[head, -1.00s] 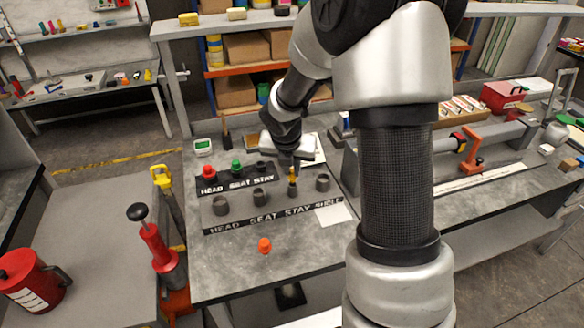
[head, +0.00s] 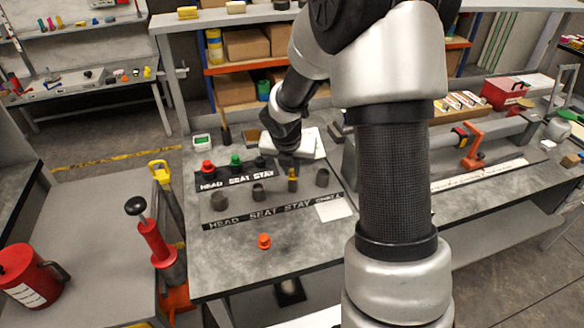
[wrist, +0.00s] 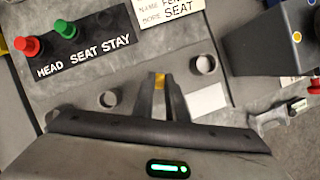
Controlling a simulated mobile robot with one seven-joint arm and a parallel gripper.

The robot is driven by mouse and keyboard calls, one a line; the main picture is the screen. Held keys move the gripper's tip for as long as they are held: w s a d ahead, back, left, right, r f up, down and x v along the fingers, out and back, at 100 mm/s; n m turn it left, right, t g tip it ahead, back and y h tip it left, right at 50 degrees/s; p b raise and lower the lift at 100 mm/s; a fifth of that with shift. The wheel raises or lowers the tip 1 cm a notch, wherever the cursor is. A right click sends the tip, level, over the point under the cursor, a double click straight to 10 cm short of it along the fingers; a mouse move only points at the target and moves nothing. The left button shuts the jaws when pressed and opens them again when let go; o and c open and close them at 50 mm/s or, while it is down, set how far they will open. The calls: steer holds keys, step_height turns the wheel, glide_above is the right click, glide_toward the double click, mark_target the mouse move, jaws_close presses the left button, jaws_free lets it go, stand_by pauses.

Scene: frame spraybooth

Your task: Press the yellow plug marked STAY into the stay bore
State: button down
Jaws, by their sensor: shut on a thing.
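The yellow plug (head: 293,174) stands upright at the mouth of the stay bore (head: 293,185), third collar on the front strip labelled HEAD, SEAT, STAY and SHELL. My gripper (wrist: 160,88) is shut on the plug; its yellow top (wrist: 158,79) shows between the fingers in the wrist view. The stay bore is hidden behind the fingers there. I cannot tell how deep the plug sits, and its marking is not readable.
A red plug (head: 208,167) and a green plug (head: 235,160) stand in the rack behind. The seat bore (head: 258,191) and shell bore (head: 322,177) flank the stay bore. An orange piece (head: 264,241) lies on clear bench in front.

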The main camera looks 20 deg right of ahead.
steer(key=shift+f, duration=0.3)
steer(key=c, duration=1.7)
jaws_free()
steer(key=shift+r, duration=0.15)
steer(key=p+v, duration=0.4)
steer(key=v, duration=1.3)
steer(key=shift+s, duration=0.1)
